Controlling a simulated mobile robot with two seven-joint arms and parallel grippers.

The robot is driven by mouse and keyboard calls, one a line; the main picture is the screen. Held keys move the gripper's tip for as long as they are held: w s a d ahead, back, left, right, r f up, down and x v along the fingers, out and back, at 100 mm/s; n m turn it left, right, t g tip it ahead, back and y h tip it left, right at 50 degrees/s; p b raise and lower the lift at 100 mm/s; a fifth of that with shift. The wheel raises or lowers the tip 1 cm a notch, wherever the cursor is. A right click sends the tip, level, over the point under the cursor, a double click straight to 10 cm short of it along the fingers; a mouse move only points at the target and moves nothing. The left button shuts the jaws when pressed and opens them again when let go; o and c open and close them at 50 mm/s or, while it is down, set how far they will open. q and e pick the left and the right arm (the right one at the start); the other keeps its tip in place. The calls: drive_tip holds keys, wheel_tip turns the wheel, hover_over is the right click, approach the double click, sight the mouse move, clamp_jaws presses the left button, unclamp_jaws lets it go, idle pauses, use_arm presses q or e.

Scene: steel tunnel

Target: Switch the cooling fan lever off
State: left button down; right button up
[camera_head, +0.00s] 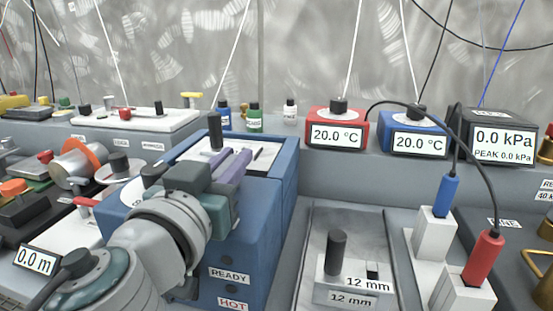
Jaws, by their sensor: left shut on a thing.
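A blue box (262,235) stands in the middle, with READY and HOT labels on its front and a white plate (236,157) on top. A black upright post (215,132) stands at the plate's back left. My left gripper (233,168) reaches in over the box from the lower left, its purple fingers low over the plate. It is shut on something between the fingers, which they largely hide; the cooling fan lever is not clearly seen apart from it. A short dark bar (258,153) shows just right of the fingertips. My right gripper is not in view.
Red (336,130) and blue (415,133) 20.0 °C displays and a dark kPa display (497,135) stand at the back right. Small bottles (254,118) stand behind the box. A tray with a 12 mm block (350,285) and cabled plugs (484,257) lie right. The left bench is crowded.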

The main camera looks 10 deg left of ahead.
use_arm(q)
drive_tip(key=c, duration=0.8)
unclamp_jaws()
drive_tip(key=shift+s, duration=0.1)
drive_tip(key=s, duration=0.4)
drive_tip(key=s+b, duration=0.1)
drive_tip(key=s, duration=0.4)
drive_tip(key=shift+a+f, duration=0.15)
drive_tip(key=shift+a, duration=0.05)
drive_tip(key=shift+s, duration=0.4)
